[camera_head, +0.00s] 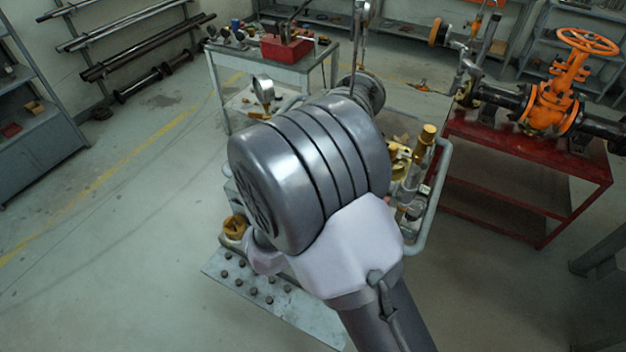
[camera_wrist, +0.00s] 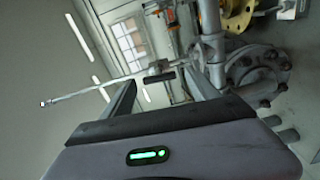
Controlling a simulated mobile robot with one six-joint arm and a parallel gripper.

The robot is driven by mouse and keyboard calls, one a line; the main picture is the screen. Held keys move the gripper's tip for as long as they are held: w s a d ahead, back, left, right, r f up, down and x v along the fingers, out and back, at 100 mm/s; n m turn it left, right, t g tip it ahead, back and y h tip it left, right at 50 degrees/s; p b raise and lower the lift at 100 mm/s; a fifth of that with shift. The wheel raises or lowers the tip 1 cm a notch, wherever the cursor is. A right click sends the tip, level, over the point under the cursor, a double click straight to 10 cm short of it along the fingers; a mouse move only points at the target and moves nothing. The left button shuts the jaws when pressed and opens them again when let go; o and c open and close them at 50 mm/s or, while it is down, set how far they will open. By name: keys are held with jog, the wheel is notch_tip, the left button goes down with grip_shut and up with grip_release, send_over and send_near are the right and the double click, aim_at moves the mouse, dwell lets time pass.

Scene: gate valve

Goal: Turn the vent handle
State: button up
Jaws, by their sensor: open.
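My gripper (camera_wrist: 158,78) shows in the wrist view with its two dark fingers apart. A long thin metal bar (camera_wrist: 95,89), which looks like the vent handle, runs from the left to a fitting just beyond the fingertips. The bar passes across or just past the finger gap; I cannot tell whether it touches a finger. A small dark block (camera_wrist: 158,78) shows between the fingertips. In the head view my own arm covers the middle of the valve assembly (camera_head: 425,150), and my gripper is hidden behind it. An upright metal rod (camera_head: 361,40) stands beyond my arm.
An orange valve (camera_head: 560,95) sits on a red stand (camera_head: 520,155) at right. A grey table (camera_head: 235,62) holds a red toolbox (camera_head: 287,47). Flanged pipework (camera_wrist: 258,72) is close right of my fingers. Floor at left is clear.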

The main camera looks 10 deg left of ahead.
jog(key=v, duration=1.4)
jog(key=shift+s+a+p, duration=0.15)
jog(key=shift+s+p, duration=0.2)
jog(key=shift+p, duration=0.05)
jog(key=shift+r, duration=0.1)
jog(key=w+d+r+m+g+y+b, duration=0.3)
jog(key=w+d+m+g+y+b, duration=0.25)
jog(key=w+m+y, duration=0.4)
jog(key=s+d+f+m+g+b, duration=0.1)
jog(key=s+d+m+g, duration=0.1)
jog(key=s+d, duration=0.2)
jog(key=s+d+f+m+g+h+b, duration=0.1)
jog(key=s+d, duration=0.4)
jog(key=s, duration=0.6)
jog(key=s+d+f+m+g+b, duration=0.1)
jog(key=s+d+m, duration=0.3)
jog(key=s, duration=0.4)
jog(key=shift+d+m+g+b, duration=0.35)
jog(key=shift+m+g+b, duration=0.1)
jog(key=shift+g+b, duration=0.4)
jog(key=shift+a, duration=0.1)
